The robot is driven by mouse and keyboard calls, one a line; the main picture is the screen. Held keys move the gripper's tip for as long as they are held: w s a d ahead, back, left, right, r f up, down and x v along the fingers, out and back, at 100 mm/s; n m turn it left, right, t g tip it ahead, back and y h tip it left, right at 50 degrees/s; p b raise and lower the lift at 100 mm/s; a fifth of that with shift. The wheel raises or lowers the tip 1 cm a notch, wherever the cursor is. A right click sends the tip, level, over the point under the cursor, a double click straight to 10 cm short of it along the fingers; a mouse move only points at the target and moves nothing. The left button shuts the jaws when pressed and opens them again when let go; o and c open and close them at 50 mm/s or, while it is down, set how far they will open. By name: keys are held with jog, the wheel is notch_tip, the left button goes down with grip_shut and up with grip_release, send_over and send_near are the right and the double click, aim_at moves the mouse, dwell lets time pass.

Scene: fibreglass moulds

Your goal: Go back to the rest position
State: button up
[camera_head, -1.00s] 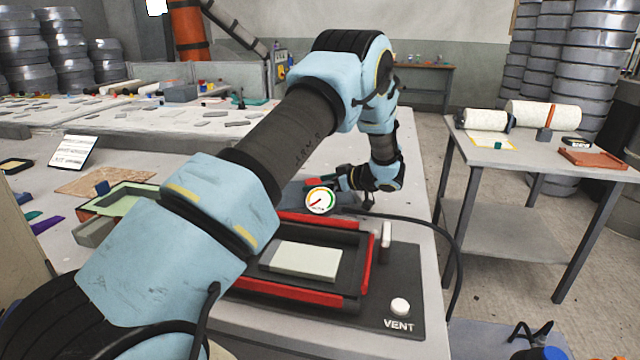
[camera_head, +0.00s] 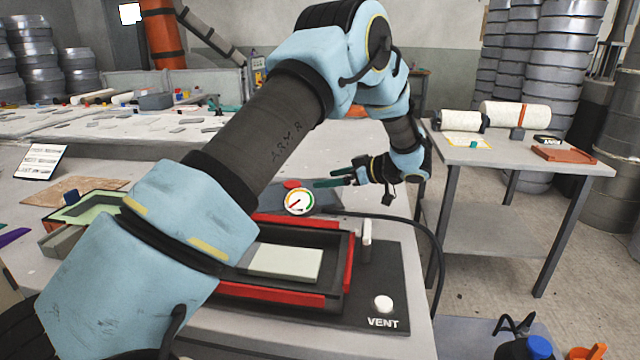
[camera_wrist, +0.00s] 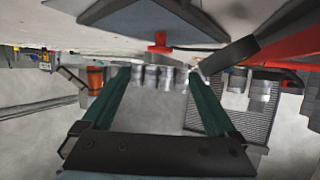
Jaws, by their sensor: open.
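My gripper (camera_head: 325,177) is open and empty, its teal fingers pointing left beyond the far side of the red-framed vacuum box (camera_head: 348,262). It is close to a grey block with a red knob (camera_head: 292,184) and a dial gauge (camera_head: 299,202); in the head view I cannot tell the exact gap. In the wrist view my gripper's two teal fingers (camera_wrist: 158,78) stand apart with nothing between them. The red knob (camera_wrist: 160,42) shows there above the fingertips, in a picture that looks upside down. A pale slab (camera_head: 286,262) lies in the box.
A white vent button (camera_head: 383,303) and a black hose (camera_head: 410,222) are at the box's right. A side table (camera_head: 510,160) with rolls and a red tray (camera_head: 563,154) stands right, across a floor gap. Long tables (camera_head: 130,135) with loose pieces lie behind left.

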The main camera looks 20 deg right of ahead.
jog(key=shift+s+d, duration=0.1)
jog(key=shift+s, duration=0.05)
dwell(0.3)
jog(key=w+a+r+m+t+h, duration=0.3)
jog(key=w+a+r+h, duration=0.4)
jog(key=w, duration=0.4)
jog(key=s+a+r+m+g+h, duration=0.1)
jog(key=a+r+m+g+h, duration=0.15)
jog(key=a, duration=0.35)
jog(key=s+a+f+m+g, duration=0.1)
jog(key=s+a+f+g, duration=0.1)
jog(key=s+a, duration=0.5)
jog(key=s+a+f+m+g, duration=0.1)
jog(key=s+a+f+g, duration=0.2)
jog(key=s+a, duration=0.5)
jog(key=s+a+f+m+g, duration=0.1)
jog(key=s+a+f+g, duration=0.2)
jog(key=s+a, duration=0.4)
jog(key=s+g, duration=0.1)
jog(key=s, duration=0.6)
jog(key=shift+s+a+y+p, duration=0.15)
jog(key=shift+a+y+p, duration=0.15)
jog(key=shift+y+p, duration=0.05)
jog(key=shift+m+g, duration=0.25)
